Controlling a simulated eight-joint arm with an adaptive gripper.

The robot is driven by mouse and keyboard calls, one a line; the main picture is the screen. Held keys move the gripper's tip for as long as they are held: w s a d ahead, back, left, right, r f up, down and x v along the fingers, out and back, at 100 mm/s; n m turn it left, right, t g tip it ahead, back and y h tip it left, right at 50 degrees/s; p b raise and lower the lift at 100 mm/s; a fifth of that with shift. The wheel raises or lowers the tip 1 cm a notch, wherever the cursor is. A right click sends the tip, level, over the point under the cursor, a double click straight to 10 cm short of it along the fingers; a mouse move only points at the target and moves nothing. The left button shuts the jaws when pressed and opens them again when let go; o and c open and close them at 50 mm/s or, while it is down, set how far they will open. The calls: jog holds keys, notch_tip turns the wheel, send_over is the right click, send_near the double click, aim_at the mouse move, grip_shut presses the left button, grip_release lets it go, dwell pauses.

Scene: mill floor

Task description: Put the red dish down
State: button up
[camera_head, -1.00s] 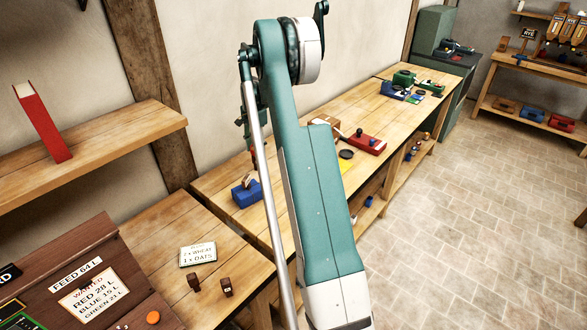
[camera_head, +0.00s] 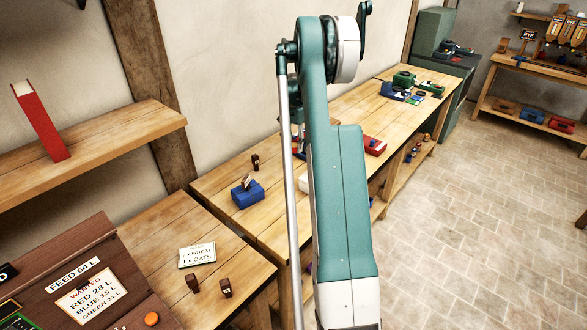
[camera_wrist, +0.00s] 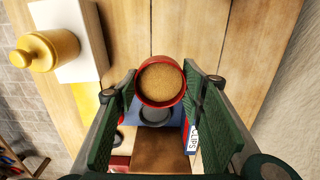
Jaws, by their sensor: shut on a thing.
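The red dish (camera_wrist: 160,97) is a small round bowl filled with golden-brown grain, in the middle of the wrist view. My gripper (camera_wrist: 160,80) is shut on it, with a green ridged finger on each side. The dish appears level and above the wooden bench (camera_wrist: 205,28); the gap beneath it cannot be judged. A grey round piece on a blue base (camera_wrist: 176,113) shows partly behind the dish. In the head view, my arm hides the dish and most of the gripper.
In the wrist view, a yellow knobbed cylinder (camera_wrist: 48,50) is over a white block (camera_wrist: 84,68), and a box marked CLIPS (camera_wrist: 193,136) is beside the right finger. In the head view, a blue block (camera_head: 247,194) and a red block (camera_head: 374,146) stand on the bench.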

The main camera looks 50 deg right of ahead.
send_over(293, 167)
jog(key=shift+d+f, duration=0.1)
jog(key=shift+f, duration=3.05)
jog(key=shift+f, duration=0.1)
jog(key=shift+f, duration=1.75)
jog(key=shift+f+b, duration=0.2)
jog(key=shift+b, duration=0.1)
jog(key=o, duration=0.9)
jog(key=shift+r, duration=0.25)
notch_tip(293, 167, up, 12)
jog(key=shift+f+p, duration=0.1)
jog(key=shift+p, duration=0.25)
